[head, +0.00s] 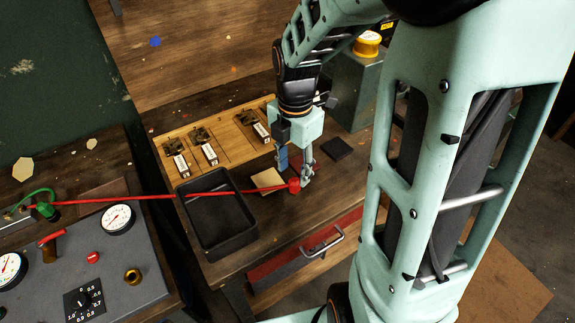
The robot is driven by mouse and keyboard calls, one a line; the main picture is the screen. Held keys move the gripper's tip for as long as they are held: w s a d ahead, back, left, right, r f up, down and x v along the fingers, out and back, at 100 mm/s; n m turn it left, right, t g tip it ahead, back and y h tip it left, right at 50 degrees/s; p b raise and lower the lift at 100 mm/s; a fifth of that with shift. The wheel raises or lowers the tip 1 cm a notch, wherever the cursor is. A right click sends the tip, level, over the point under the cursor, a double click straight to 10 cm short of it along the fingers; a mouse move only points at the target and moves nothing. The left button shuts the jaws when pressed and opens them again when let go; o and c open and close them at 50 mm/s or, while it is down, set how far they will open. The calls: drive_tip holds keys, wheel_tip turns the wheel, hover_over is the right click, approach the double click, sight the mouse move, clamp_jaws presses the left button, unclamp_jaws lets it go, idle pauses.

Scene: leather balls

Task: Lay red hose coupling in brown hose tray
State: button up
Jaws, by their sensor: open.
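The red hose coupling (294,185) is at the right end of a taut red hose (130,198), between or just beneath my gripper's fingertips. My gripper (300,180) points down at it with its jaws open; whether the fingers touch it cannot be told. The hose runs left across the top of a dark, nearly black rectangular tray (249,234), the only open tray I see, toward the gauge panel. The tray stands on the workbench left of my gripper and looks empty. Part of the coupling is hidden by the fingers.
A tan pad (268,179) lies behind the hose, near my gripper. A wooden board (224,139) with several metal pieces is behind the tray. The gauge panel (95,265) has a green fitting (47,209). A dark block (337,148) lies right of my gripper.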

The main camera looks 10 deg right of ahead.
sight(294, 180)
wheel_tip(294, 180, down, 6)
drive_tip(key=shift+d+r, duration=0.1)
drive_tip(key=shift+r, duration=0.05)
drive_tip(key=shift+c, duration=0.3)
clamp_jaws()
